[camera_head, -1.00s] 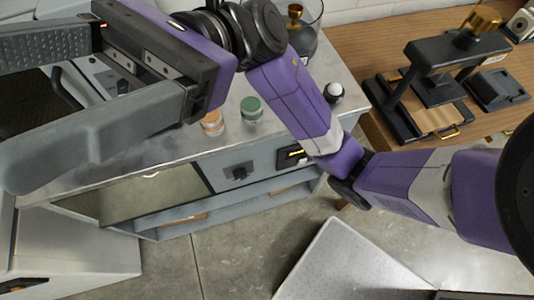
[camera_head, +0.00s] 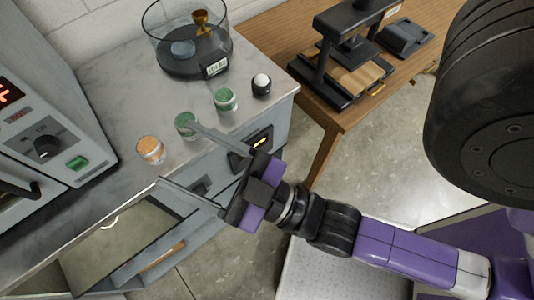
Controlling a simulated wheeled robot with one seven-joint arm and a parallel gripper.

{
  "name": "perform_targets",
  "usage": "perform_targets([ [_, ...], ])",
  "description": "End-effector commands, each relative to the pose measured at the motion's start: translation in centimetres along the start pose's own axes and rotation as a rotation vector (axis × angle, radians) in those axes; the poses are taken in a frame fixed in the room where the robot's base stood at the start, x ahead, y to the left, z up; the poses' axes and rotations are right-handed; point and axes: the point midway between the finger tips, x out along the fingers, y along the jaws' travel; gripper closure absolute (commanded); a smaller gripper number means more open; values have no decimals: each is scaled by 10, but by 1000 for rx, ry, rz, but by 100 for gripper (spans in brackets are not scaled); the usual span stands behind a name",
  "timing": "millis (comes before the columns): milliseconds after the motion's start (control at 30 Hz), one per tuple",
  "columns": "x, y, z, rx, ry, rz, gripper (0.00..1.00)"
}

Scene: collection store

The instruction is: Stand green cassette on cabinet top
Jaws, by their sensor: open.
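Two small round containers with green lids stand upright on the grey cabinet top (camera_head: 112,88). The nearer green-lidded container (camera_head: 186,122) is by the tip of my upper finger; the other green-lidded container (camera_head: 226,100) stands farther right. Nothing I see is clearly a cassette in shape, so I cannot tell which is the green cassette. My gripper (camera_head: 174,153) is open and empty, its two fingers reaching left over the cabinet's front edge. Whether the upper fingertip touches the nearer container cannot be told.
An orange-lidded container (camera_head: 150,150) stands left of the green ones, and a black holder with a white ball (camera_head: 261,86) right. A glass case (camera_head: 186,45) stands behind. A grey appliance (camera_head: 40,110) fills the left. A wooden table (camera_head: 268,45) bears a black press (camera_head: 345,55).

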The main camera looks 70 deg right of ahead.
Motion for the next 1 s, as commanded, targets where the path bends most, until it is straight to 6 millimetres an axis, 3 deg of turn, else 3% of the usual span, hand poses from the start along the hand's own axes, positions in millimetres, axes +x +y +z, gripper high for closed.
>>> perform_targets([
  [100, -54, -1, 39, 115, -220, -73, 30],
  [200, -94, 3, 63, 185, -377, -114, 30],
  [400, -146, 14, 86, 259, -570, -154, 30],
  [533, -157, 17, 90, 271, -609, -160, 30],
  [1000, -156, 17, 90, 271, -607, -159, 30],
])
